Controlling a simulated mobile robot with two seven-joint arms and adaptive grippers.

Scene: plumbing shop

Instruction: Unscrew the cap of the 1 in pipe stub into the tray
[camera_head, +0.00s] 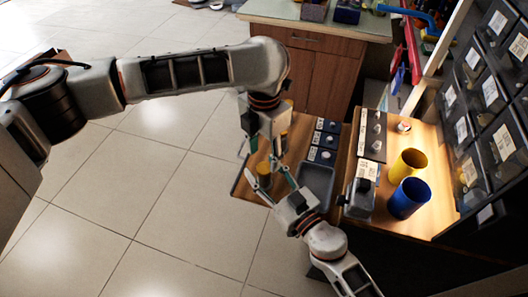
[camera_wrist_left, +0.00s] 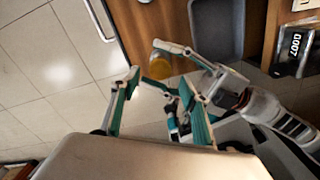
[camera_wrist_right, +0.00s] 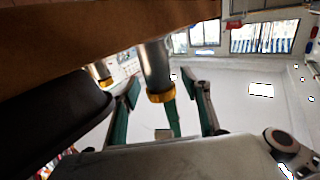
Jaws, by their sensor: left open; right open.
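A metal pipe stub (camera_wrist_right: 153,62) with a yellow-brass cap (camera_wrist_right: 161,97) shows in the right wrist view, within the span of my open right gripper (camera_wrist_right: 160,88). A second, thinner stub's cap (camera_wrist_right: 105,82) shows at left there. In the head view a yellow cap (camera_head: 263,169) lies between the fingers of my right gripper (camera_head: 268,173). My left gripper (camera_head: 260,146) is open, just above and behind it. The left wrist view shows a yellow cap (camera_wrist_left: 160,67) beside my right gripper's finger. Contact and stub sizes cannot be told. The grey tray (camera_head: 316,184) stands right of the stubs.
Small labelled dark boxes (camera_head: 322,148) stand behind the tray. A grey block-like device (camera_head: 360,197), a yellow cup (camera_head: 407,165) and a blue cup (camera_head: 409,198) stand to the right. Dark bins (camera_head: 490,90) line the right side. Both grippers are close together; open floor lies left.

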